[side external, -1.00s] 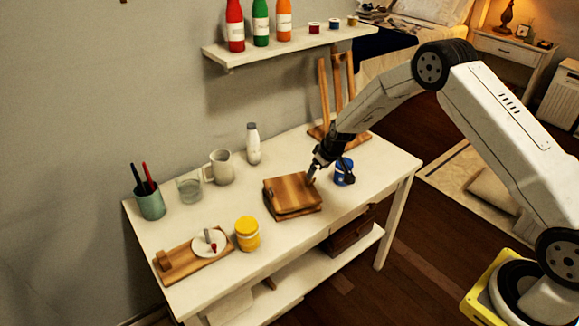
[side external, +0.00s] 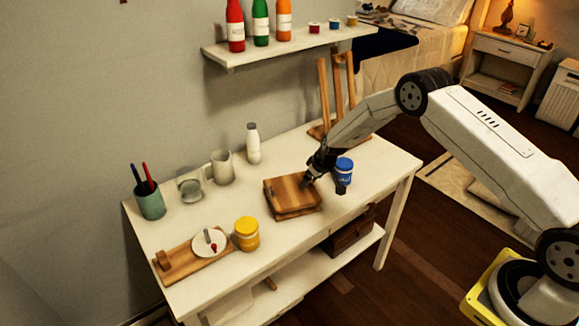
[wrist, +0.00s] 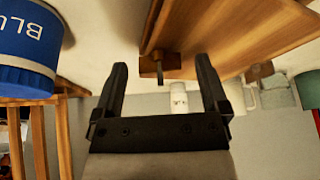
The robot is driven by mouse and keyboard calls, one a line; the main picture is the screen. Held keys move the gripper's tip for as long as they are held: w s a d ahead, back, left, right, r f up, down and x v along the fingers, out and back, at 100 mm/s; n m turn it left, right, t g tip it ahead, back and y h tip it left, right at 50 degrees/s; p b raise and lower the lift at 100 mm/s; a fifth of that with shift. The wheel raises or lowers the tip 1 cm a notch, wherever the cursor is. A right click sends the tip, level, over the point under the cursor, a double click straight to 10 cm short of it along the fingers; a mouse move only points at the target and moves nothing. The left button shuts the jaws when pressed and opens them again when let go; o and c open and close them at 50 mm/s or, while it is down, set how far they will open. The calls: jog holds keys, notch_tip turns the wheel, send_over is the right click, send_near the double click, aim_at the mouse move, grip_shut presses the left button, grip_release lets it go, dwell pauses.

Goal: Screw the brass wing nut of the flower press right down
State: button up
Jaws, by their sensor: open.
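The flower press (side external: 290,192) is a pair of stacked wooden boards on the white table. In the wrist view its wooden board (wrist: 230,32) fills the upper right. A small brown piece with a thin dark pin (wrist: 159,70) shows at the board's edge, between my fingertips in the picture; I cannot tell whether it is the brass wing nut. My gripper (side external: 307,182) is at the right end of the press, and its two fingers stand apart in the wrist view (wrist: 161,72). No wing nut can be made out in the side view, where my gripper covers that end.
A blue-labelled jar (side external: 344,171) stands close to the right of my gripper. A yellow jar (side external: 247,234), a mug (side external: 221,167), a glass (side external: 190,184), a white bottle (side external: 253,144) and a pen cup (side external: 150,200) stand to the left. A shelf (side external: 290,44) hangs above.

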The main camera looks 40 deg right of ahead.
grip_shut()
jog(key=shift+a+m+h, duration=0.1)
jog(key=shift+m+h, duration=0.5)
jog(key=shift+m, duration=0.8)
jog(key=shift+m+h, duration=0.4)
jog(key=shift+m, duration=0.7)
jog(key=shift+w+a+r+m, duration=0.1)
jog(key=shift+m, duration=0.6)
grip_release()
jog(key=shift+r+g, duration=0.1)
jog(key=shift+g, duration=0.2)
jog(key=v, duration=0.7)
jog(key=shift+a+r, duration=0.15)
jog(key=shift+r, duration=0.1)
